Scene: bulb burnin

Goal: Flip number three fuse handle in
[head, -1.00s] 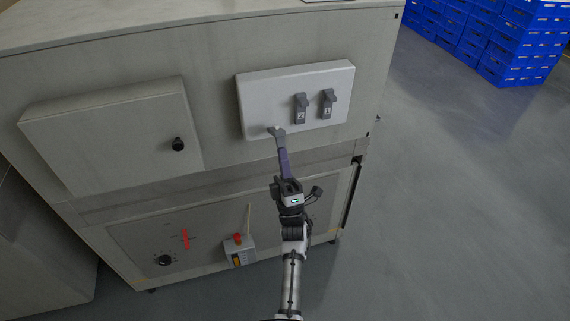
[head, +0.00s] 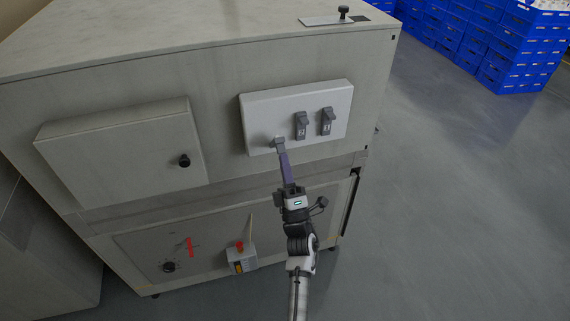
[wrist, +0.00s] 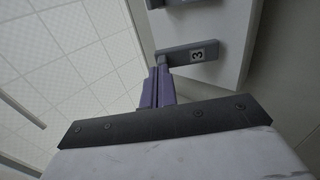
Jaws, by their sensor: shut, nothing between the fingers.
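The number three fuse handle (wrist: 188,53) is a grey lever marked "3", in the wrist view just beyond my fingertips. In the head view the tip of this handle (head: 279,141) shows at the lower left of the white fuse panel (head: 262,108), in front of my gripper. My gripper (head: 282,149) is shut and empty, with its purple fingers (wrist: 159,88) at the handle's end. Whether they touch it I cannot tell. Two more grey handles, number two (head: 302,124) and number one (head: 326,120), stand to the right on the panel.
A cabinet door with a black knob (head: 184,161) is left of the panel. Below are a red lever (head: 190,246), a dial (head: 168,267) and a small box with a red button (head: 240,258). Blue crates (head: 500,45) stand at the back right. The floor on the right is clear.

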